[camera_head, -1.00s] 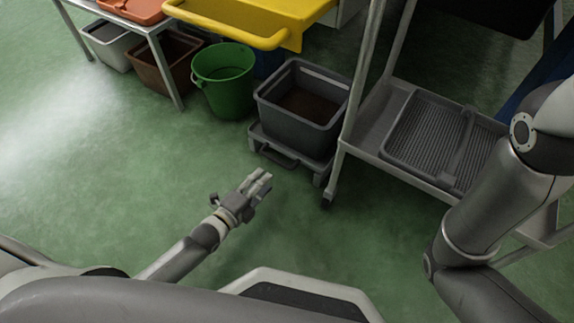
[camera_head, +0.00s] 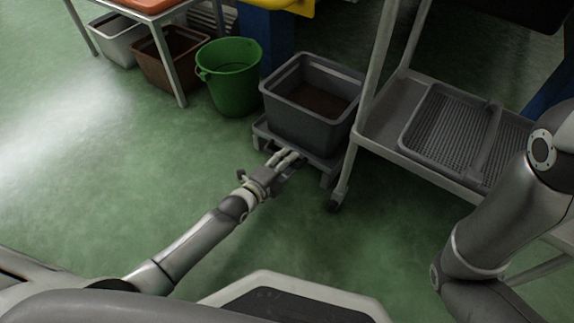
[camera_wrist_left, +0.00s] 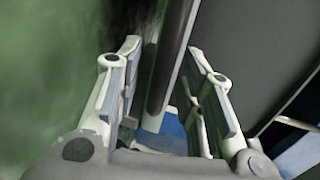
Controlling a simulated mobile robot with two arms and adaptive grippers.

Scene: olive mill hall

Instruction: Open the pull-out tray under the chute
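The pull-out tray (camera_head: 263,130) is a low grey platform with a grey bin (camera_head: 303,127) standing on it, below the yellow chute (camera_head: 290,6), of which only the lower edge shows. My left gripper (camera_head: 292,157) is at the front of the tray and covers most of its handle. In the left wrist view the fingers of my left gripper (camera_wrist_left: 164,52) are apart. A dark bar, apparently the handle (camera_wrist_left: 170,55), runs between them; I cannot tell whether they touch it. My right arm shows at the right, but its gripper is out of view.
A green bucket (camera_head: 232,85) stands left of the bin. A wheeled metal cart (camera_head: 385,143) with a ribbed tray (camera_head: 446,125) stands close on the right, its leg near the pull-out tray. The green floor (camera_head: 120,170) in front and left is clear.

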